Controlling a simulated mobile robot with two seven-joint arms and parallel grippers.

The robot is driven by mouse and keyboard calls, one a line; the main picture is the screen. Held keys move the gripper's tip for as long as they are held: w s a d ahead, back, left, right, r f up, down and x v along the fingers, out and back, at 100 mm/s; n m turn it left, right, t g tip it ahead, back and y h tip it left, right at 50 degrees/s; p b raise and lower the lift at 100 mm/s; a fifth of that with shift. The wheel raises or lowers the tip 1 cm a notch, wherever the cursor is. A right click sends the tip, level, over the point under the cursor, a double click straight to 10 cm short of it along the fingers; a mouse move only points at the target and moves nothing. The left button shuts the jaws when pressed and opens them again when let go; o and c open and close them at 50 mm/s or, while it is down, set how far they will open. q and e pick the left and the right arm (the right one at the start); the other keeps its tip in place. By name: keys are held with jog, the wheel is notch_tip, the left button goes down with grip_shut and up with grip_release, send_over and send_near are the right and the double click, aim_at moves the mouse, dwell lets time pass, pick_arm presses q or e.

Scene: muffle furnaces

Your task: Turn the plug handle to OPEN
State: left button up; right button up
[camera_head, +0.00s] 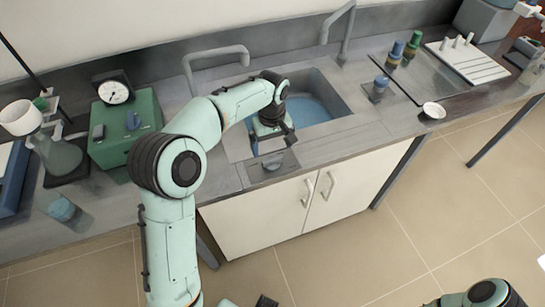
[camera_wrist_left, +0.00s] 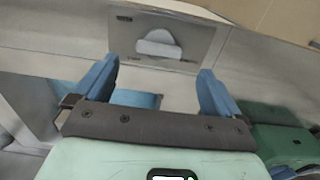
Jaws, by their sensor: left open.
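A grey plate (camera_head: 257,174) lies on the counter in front of the sink. A small pale knob, likely the plug handle (camera_head: 272,163), sits on it. In the left wrist view the plate (camera_wrist_left: 200,37) and its rounded handle (camera_wrist_left: 158,44) lie beyond my fingertips, between them in the picture. No marking can be read. My left gripper (camera_head: 271,147) is open and empty near the plate, with its blue fingers (camera_wrist_left: 160,76) spread apart and not touching the handle. My right gripper cannot be made out.
The sink (camera_head: 345,105) with blue water is behind the plate, with two grey taps. A green box with a gauge (camera_head: 123,125) stands left. A flask (camera_head: 58,155) and blue-capped bottle (camera_head: 377,87) also stand on the counter. A white bowl (camera_head: 433,110) sits by the right front edge.

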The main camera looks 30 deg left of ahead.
aim_at(272, 159)
pick_arm(q)
notch_tip(272, 159, down, 6)
jog(key=shift+f, duration=0.15)
jog(key=shift+c, duration=0.3)
jog(key=c, duration=1)
